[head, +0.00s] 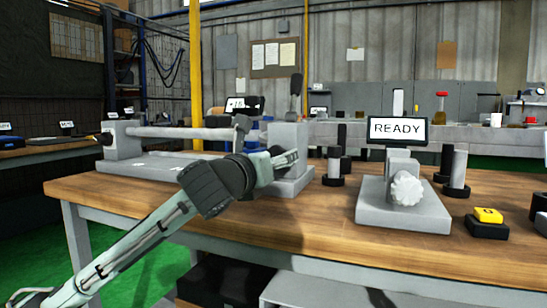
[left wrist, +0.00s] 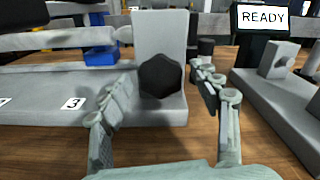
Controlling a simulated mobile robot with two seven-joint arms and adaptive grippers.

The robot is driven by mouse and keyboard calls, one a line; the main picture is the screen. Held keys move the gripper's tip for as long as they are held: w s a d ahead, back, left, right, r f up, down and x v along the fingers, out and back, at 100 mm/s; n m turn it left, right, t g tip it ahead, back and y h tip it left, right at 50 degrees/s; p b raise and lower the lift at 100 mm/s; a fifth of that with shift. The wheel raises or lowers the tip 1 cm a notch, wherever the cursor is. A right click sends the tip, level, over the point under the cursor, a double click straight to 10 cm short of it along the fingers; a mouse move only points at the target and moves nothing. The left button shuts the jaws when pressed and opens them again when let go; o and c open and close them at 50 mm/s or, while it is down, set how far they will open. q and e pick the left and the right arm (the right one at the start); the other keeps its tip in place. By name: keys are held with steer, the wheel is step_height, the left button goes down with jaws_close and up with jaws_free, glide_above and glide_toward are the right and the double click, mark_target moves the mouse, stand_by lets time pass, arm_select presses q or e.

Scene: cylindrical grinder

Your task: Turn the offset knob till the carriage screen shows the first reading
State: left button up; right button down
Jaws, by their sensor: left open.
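A black faceted knob (left wrist: 160,77) sits on the front of a grey upright block (left wrist: 162,36). My left gripper (left wrist: 163,80) is open, with one finger on each side of the knob; contact cannot be told. In the head view, my left gripper (head: 284,159) is in front of the grey block (head: 290,138), and the knob is hidden behind it. A screen reading READY (head: 398,130) stands above a grey fixture with a white fluted knob (head: 406,189). A smaller dark screen (head: 243,105) stands behind the bed, partly hidden, its text unclear. My right gripper is not in view.
A long grey bar (head: 180,132) runs above the machine bed (head: 140,163), left of the block. Dark and grey cylinders (head: 334,168) stand between the block and the white-knob fixture. A yellow button (head: 488,215) is at the right. The front strip of the wooden bench (head: 290,225) is clear.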

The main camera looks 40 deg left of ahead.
arm_select(q)
steer(key=shift+w, duration=0.25)
steer(key=c, duration=1.2)
steer(key=shift+o, duration=0.2)
